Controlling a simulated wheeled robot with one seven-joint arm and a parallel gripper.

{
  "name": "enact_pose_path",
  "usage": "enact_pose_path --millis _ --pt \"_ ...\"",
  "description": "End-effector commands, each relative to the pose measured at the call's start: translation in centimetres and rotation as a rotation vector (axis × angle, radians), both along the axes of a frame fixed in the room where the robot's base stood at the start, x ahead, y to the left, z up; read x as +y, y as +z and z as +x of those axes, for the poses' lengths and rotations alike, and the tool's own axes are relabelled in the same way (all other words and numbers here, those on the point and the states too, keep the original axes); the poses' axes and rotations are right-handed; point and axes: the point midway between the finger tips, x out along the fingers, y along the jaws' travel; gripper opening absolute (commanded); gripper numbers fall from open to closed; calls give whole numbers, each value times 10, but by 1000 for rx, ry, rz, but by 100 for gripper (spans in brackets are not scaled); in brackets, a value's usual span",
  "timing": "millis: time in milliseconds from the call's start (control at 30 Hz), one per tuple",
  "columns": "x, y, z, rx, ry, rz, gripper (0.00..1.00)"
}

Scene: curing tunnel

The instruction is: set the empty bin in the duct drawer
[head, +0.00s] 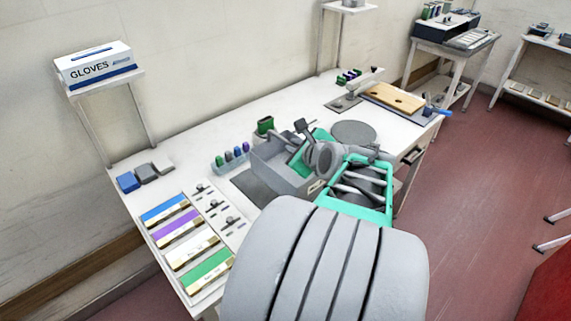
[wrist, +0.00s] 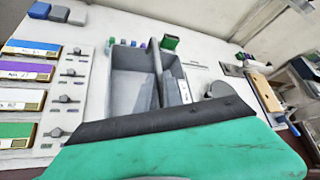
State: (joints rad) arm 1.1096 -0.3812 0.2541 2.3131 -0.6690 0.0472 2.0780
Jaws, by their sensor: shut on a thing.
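A grey open-topped bin (head: 265,162) stands on or just above a dark mat near the middle of the bench. In the wrist view the grey bin (wrist: 132,85) shows a bare, empty inside. My gripper (head: 302,146) is at its right side, shut on what looks like the bin's right wall; its own green and grey parts hide the contact. A small white label shows on grey beside it in the wrist view. A drawer front (head: 412,155) shows under the bench's right edge; I cannot tell whether it is the duct drawer.
Coloured labelled boxes (head: 183,231) and a switch panel (head: 222,212) lie left of the bin. Small coloured bottles (head: 232,156) stand behind it. A round grey disc (head: 354,132) and a wooden board (head: 393,98) lie further right. A glove box (head: 94,64) sits on a shelf.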

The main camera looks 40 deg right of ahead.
Motion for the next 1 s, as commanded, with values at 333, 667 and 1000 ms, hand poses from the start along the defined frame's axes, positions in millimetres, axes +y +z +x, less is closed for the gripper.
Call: enact_pose_path --millis 333,667,1000 --pt "-60 -51 67 5 -2 8 0" --pt "-87 -98 96 2 -4 3 0" --pt "-86 -124 95 -1 -5 -1 0"
